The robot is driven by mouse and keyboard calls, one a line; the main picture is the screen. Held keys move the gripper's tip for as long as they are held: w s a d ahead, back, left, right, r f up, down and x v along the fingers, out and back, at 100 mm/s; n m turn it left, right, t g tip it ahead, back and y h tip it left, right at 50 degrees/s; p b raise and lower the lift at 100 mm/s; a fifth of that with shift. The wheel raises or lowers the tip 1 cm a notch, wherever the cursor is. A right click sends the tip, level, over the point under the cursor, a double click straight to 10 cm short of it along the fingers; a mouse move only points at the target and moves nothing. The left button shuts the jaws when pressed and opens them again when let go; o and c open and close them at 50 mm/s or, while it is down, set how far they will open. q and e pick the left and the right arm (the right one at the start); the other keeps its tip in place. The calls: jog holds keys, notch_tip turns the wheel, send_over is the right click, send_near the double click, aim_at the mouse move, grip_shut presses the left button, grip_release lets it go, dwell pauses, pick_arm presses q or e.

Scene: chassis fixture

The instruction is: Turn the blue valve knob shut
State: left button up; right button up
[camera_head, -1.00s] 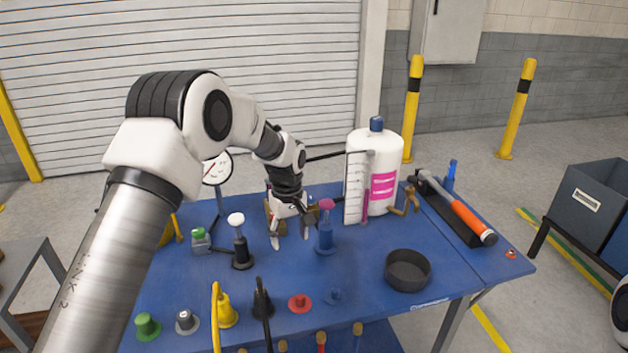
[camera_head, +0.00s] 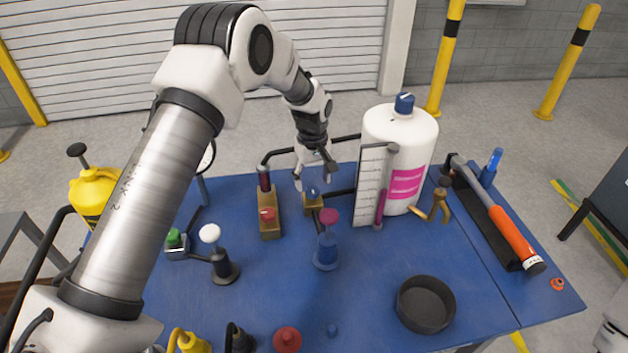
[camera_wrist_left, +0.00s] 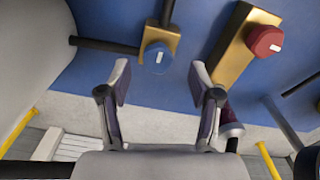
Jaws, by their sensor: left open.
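The blue valve knob (camera_head: 313,193) sits on a small brass block on the table, close under my left gripper. In the left wrist view the blue knob (camera_wrist_left: 157,56) shows a white mark and lies roughly centred between the fingertips, beyond them. My left gripper (camera_head: 316,181) is open and empty, pointing down. In the left wrist view its fingers (camera_wrist_left: 158,77) are spread apart, and I see no contact with the knob. My right gripper is not in view.
A longer brass block with a red knob (camera_head: 267,215) stands left of the blue one; dark pipes run nearby. A pink-topped blue plunger (camera_head: 327,245) stands in front. A white tank (camera_head: 402,150) and gauge panel (camera_head: 371,190) stand to the right. A black bowl (camera_head: 425,303) is at front right.

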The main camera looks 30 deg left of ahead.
aim_at(312, 190)
pick_arm(q)
jog(key=f, duration=0.2)
jog(key=w+f, duration=0.1)
jog(key=f, duration=0.1)
jog(key=shift+a+f, duration=0.1)
jog(key=shift+a, duration=0.3)
jog(key=shift+w, duration=0.1)
jog(key=shift+d, duration=0.15)
jog(key=shift+s+r, duration=0.25)
jog(key=shift+s, duration=0.1)
jog(key=c, duration=0.9)
jog(key=shift+c, duration=1.2)
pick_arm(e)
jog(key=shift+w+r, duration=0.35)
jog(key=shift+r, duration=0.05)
